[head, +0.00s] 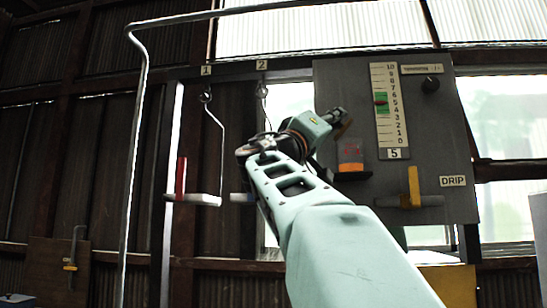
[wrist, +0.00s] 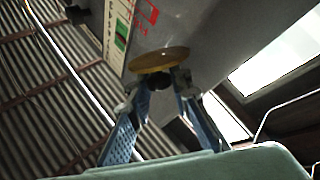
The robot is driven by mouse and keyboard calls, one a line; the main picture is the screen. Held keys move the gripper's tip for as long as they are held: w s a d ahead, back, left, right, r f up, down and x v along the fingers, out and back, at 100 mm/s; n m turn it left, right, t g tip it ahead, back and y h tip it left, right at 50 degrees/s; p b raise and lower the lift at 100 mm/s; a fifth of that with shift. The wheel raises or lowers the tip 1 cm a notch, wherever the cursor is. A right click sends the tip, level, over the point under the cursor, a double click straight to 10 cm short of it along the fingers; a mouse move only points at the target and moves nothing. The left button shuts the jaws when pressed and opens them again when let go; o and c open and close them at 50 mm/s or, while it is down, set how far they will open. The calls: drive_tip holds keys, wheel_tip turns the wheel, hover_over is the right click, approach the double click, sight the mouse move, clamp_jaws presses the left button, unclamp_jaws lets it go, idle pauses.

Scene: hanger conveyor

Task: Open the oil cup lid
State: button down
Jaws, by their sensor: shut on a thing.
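In the wrist view a round brass-coloured disc, seemingly the oil cup lid (wrist: 158,56), lies beyond the fingertips, tilted, close to the grey panel. A small dark knob (wrist: 163,80) sits at its near side. My gripper (wrist: 164,88) has its two blue fingers on either side of this knob and is shut on it. In the head view my gripper (head: 338,118) is in front of the grey panel (head: 440,120), left of the numbered scale; the lid cannot be made out there. The cup's body is hidden or cannot be told apart.
On the panel are a vertical scale (head: 387,105), a black dial (head: 430,84), a yellow lever (head: 413,184), a DRIP label (head: 453,181) and an orange block (head: 350,167). At left are a bent metal rail (head: 137,130), hooks labelled 1 and 2 and a red lever (head: 181,176).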

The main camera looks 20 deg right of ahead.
drive_tip(key=shift+w+a+f+n+t+y+b, duration=0.45)
drive_tip(key=shift+n+t+y+b, duration=2.05)
drive_tip(key=shift+n, duration=1.8)
drive_tip(key=shift+w+a+f+n+t+y+b, duration=0.25)
drive_tip(key=shift+a+n+t+y+b, duration=0.45)
drive_tip(key=shift+n+t+y+b, duration=2.7)
drive_tip(key=shift+w+a+f+n+t+y+b, duration=0.45)
drive_tip(key=shift+n+t+y+b, duration=1.15)
drive_tip(key=shift+n, duration=3.6)
drive_tip(key=shift+s+a+r+n+t+y+p, duration=0.15)
drive_tip(key=shift+n+t+y+p, duration=0.15)
drive_tip(key=shift+t+y+p, duration=0.25)
drive_tip(key=c, duration=1.8)
unclamp_jaws()
drive_tip(key=shift+m+h, duration=0.6)
drive_tip(key=shift+h, duration=0.05)
